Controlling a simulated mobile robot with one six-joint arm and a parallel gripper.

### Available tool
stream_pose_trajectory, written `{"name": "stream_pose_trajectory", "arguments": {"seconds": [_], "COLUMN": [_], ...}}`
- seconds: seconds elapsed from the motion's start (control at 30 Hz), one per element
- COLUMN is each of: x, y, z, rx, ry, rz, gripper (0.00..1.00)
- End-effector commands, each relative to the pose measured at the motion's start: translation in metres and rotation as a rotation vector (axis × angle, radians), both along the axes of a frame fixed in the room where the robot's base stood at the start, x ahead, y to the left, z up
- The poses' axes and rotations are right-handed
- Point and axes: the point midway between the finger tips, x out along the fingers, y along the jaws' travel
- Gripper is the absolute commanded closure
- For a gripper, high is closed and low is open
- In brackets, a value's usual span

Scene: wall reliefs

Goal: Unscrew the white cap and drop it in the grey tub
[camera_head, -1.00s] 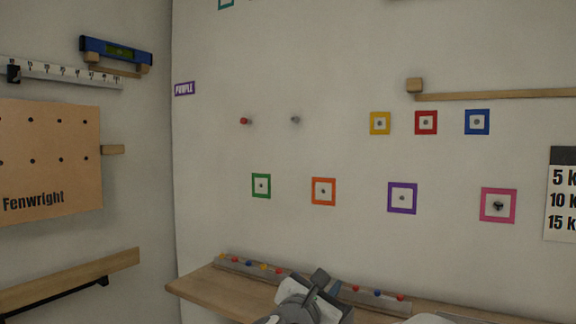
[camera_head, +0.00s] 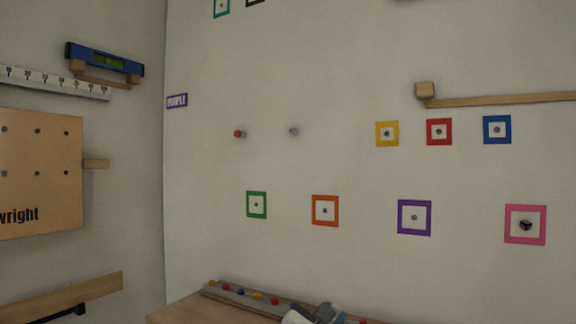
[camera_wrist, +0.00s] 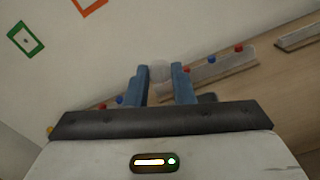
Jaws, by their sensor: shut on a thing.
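My gripper (camera_wrist: 160,86) shows in the wrist view with its two blue fingers on either side of a pale, round thing. This looks like the white cap (camera_wrist: 160,71), seen blurred and nearly the same tone as the wall behind it. The gripper is shut on it and holds it in front of the wooden shelf and wall. In the head view only the top of my gripper shows at the bottom edge, and the cap cannot be made out there. The grey tub is not seen in either view.
A wooden shelf (camera_head: 180,313) runs along the wall's foot, with a rail (camera_head: 225,293) of small coloured knobs. Coloured square frames, including a green one (camera_head: 256,205) and a purple one (camera_head: 414,217), are on the wall. A red-tipped peg (camera_head: 239,133) sticks out.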

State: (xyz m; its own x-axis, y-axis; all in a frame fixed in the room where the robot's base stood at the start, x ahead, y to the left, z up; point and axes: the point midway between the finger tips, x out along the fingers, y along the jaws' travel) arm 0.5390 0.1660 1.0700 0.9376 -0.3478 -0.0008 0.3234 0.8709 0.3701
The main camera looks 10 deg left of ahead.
Motion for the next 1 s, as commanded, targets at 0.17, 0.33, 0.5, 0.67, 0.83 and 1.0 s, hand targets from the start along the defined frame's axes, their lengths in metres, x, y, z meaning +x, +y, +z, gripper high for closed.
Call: {"name": "stream_pose_trajectory", "arguments": {"seconds": [0.17, 0.33, 0.5, 0.67, 0.83, 1.0], "x": [-0.0003, -0.0004, -0.0004, -0.0005, -0.0006, -0.0015], "y": [0.0005, 0.0007, 0.0009, 0.0012, 0.0014, 0.002], "z": [-0.0187, -0.0189, -0.0185, -0.0183, -0.0184, -0.0183], "rx": [-0.001, 0.0, 0.0, 0.0, 0.0, 0.0], "ry": [0.001, 0.0, -0.001, 0.0, 0.0, 0.0], "rz": [0.001, 0.001, 0.002, 0.002, 0.002, 0.003], "gripper": [1.0, 1.0, 0.74, 0.61, 0.53, 0.53]}}
